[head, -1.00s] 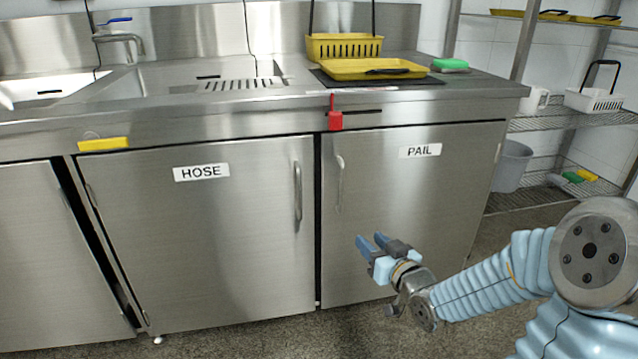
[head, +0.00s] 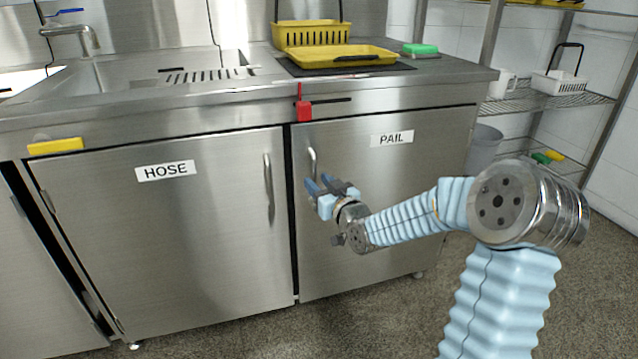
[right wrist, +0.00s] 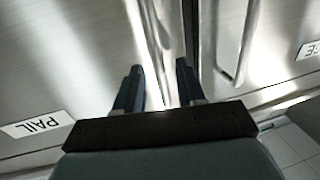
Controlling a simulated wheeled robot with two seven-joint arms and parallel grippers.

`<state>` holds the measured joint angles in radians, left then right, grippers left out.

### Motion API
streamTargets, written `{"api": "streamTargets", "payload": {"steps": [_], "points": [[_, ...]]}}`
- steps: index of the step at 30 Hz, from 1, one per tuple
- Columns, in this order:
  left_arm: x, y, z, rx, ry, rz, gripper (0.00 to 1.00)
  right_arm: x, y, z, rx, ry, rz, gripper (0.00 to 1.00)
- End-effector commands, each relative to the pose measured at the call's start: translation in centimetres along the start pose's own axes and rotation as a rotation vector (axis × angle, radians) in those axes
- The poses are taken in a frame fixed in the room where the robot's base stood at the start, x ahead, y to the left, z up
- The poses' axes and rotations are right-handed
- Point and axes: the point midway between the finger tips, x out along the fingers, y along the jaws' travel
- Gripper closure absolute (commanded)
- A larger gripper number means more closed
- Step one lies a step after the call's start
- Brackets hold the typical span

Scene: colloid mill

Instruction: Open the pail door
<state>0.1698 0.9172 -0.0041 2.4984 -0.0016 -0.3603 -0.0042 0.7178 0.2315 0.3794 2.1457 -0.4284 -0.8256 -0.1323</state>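The pail door (head: 400,200) is a steel cabinet door marked PAIL and appears shut. Its vertical bar handle (head: 313,162) is near its left edge. My right gripper (head: 319,182) is open in front of the door, at the handle's lower part. In the right wrist view, the open right gripper (right wrist: 158,70) has its two dark fingers either side of the line of the pail handle (right wrist: 153,32). The fingers are not closed on the handle; I cannot tell how far apart in depth they are. My left gripper is not in view.
The hose door (head: 190,230) with its own handle (head: 268,185) is just left of the pail door. A red tag-like object (head: 304,111) hangs above the gap. A wire rack (head: 550,101) stands right. The floor in front is clear.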

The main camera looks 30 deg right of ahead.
Motion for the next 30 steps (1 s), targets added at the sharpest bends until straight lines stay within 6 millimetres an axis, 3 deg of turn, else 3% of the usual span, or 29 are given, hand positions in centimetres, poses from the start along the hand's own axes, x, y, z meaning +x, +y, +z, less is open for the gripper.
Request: {"api": "streamTargets", "payload": {"steps": [9, 17, 30], "points": [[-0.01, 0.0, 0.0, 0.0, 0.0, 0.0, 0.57, 0.37, -0.01, 0.01, 0.0, 0.0, 0.0, 0.61], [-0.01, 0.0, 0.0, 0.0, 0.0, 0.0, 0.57, 0.34, 0.0, 0.01, 0.0, 0.0, 0.0, 0.99], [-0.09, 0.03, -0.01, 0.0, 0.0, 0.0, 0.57, 0.14, -0.01, -0.03, 0.0, 0.0, -0.007, 1.0]]}}
